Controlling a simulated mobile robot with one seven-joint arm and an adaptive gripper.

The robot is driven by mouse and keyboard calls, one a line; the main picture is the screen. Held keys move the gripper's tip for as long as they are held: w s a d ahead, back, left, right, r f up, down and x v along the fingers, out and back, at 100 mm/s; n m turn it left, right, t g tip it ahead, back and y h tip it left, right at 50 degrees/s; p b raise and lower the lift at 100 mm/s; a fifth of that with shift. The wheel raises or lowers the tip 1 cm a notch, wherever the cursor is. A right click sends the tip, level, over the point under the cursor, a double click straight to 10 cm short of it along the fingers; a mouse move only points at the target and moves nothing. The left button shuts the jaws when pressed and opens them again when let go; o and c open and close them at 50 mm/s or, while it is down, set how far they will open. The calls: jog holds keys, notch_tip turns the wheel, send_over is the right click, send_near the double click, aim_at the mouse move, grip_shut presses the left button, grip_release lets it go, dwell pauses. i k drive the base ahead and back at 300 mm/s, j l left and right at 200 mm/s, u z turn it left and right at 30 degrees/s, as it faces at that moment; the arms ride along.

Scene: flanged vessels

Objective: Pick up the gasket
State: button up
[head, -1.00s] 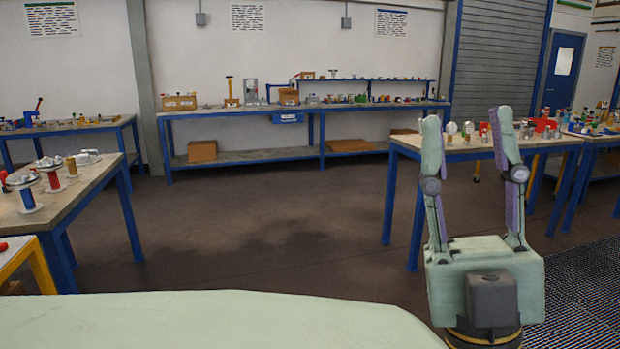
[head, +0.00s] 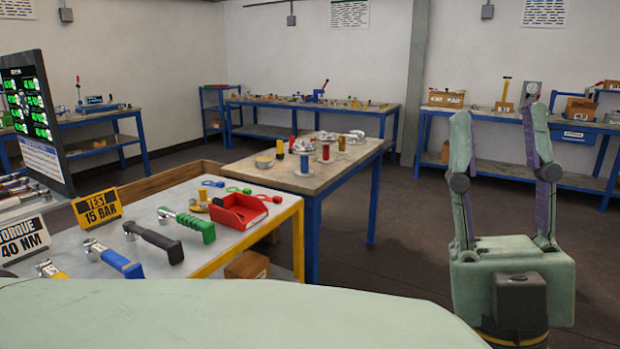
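My gripper (head: 499,125) stands upright at the right of the head view, its two fingers wide apart with nothing between them. It is over the open floor and apart from every table. I cannot pick out a gasket for certain. A small round tan piece (head: 264,162) lies on the wooden-topped table (head: 345,172), but it is too small to name. Several flanged vessels stand on that table, among them a blue one (head: 304,163), a red one (head: 326,153) and a yellow one (head: 341,144).
A nearer yellow-framed table (head: 262,232) holds a red bin (head: 237,211), several wrenches and a "TEST 15 BAR" sign (head: 97,205). A dark display panel (head: 35,115) stands at left. Benches line the back walls. The floor (head: 400,240) right of the wooden-topped table is clear.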

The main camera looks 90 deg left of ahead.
aim_at(219, 184)
jog(key=u, duration=3.4)
jog(key=i+l+u, duration=0.15)
jog(key=l+u, duration=0.3)
jog(key=i+l+u, duration=0.1)
jog(key=l+u, duration=0.15)
jog(key=u, duration=0.15)
jog(key=l+u, duration=0.3)
jog(key=l, duration=0.9)
jog(key=l+u, duration=0.25)
jog(key=l, duration=1.75)
jog(key=k+l, duration=0.1)
jog(key=l, duration=1.55)
jog(key=k+u, duration=0.05)
